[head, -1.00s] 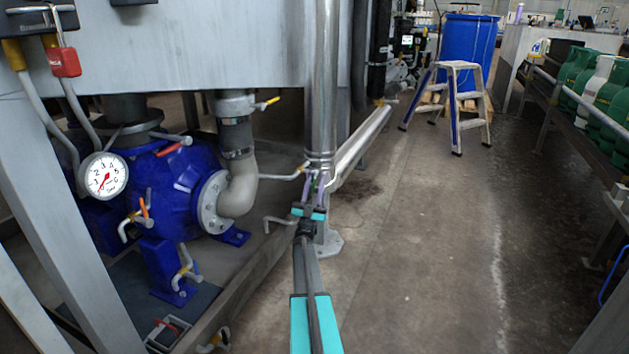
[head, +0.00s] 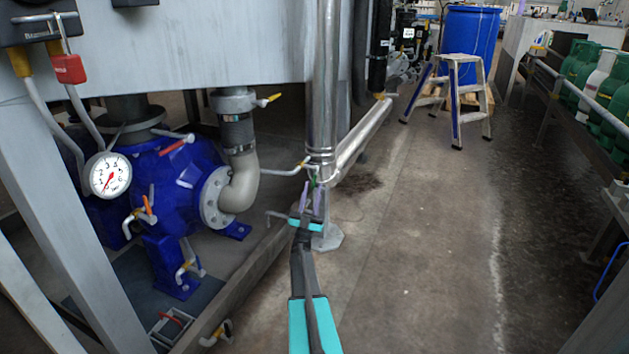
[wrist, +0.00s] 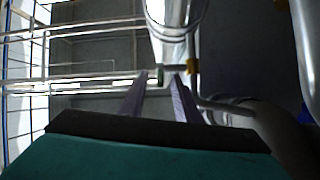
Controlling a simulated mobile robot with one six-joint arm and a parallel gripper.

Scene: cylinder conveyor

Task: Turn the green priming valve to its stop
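The rest of the valve is too small or hidden to make out.
The steel column (head: 323,90) stands right behind my gripper. A blue pump (head: 165,185) with a gauge (head: 108,175) and several coloured handles is at the left. A grey pipe elbow (head: 242,185) is near. A step stool (head: 460,90) stands far back; the floor to the right is clear.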

